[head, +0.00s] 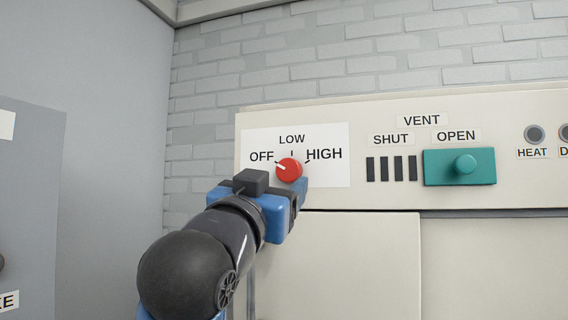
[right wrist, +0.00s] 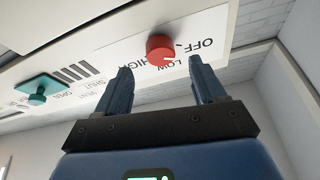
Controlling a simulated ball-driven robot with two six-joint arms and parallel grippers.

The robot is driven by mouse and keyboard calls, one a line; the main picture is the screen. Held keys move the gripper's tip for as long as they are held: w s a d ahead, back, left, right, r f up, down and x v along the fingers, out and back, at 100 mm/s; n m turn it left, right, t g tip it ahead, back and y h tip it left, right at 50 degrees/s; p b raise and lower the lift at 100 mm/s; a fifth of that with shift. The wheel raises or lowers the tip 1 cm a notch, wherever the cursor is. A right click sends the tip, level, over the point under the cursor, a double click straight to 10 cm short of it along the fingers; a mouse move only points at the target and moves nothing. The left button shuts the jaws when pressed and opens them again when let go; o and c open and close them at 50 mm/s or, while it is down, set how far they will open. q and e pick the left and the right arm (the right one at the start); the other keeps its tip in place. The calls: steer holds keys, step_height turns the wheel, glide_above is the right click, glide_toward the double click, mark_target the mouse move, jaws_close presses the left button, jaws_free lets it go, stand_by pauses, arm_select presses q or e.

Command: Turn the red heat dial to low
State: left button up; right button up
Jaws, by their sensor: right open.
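The red heat dial (head: 289,169) sits on a white plate (head: 333,172) marked OFF, LOW and HIGH. In the head view its white pointer line points left and slightly up, toward OFF. The dial also shows in the right wrist view (right wrist: 159,48). My right gripper (head: 284,186) is just in front of and below the dial in the head view. In the right wrist view my right gripper (right wrist: 160,66) is open and empty, with the dial between the lines of its two fingers, beyond their tips. Contact is not visible. My left gripper is not in view.
A teal vent slider (head: 460,167) stands under OPEN on the same panel (head: 375,104), beside dark slots (head: 391,168). A dark round HEAT lamp (head: 534,133) is at the right. A grey cabinet (head: 30,190) stands at the left. The brick wall lies behind the panel.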

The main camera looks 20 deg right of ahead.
mark_target(287, 173)
steer(key=p+x, duration=0.1)
steer(key=x, duration=0.3)
steer(key=shift+w+a+p, duration=0.1)
steer(key=shift+p, duration=0.2)
steer(key=shift+w+d+r, duration=0.25)
steer(key=shift+d, duration=0.25)
steer(key=shift+w+a, duration=0.1)
steer(key=shift+c, duration=0.9)
steer(key=c, duration=0.9)
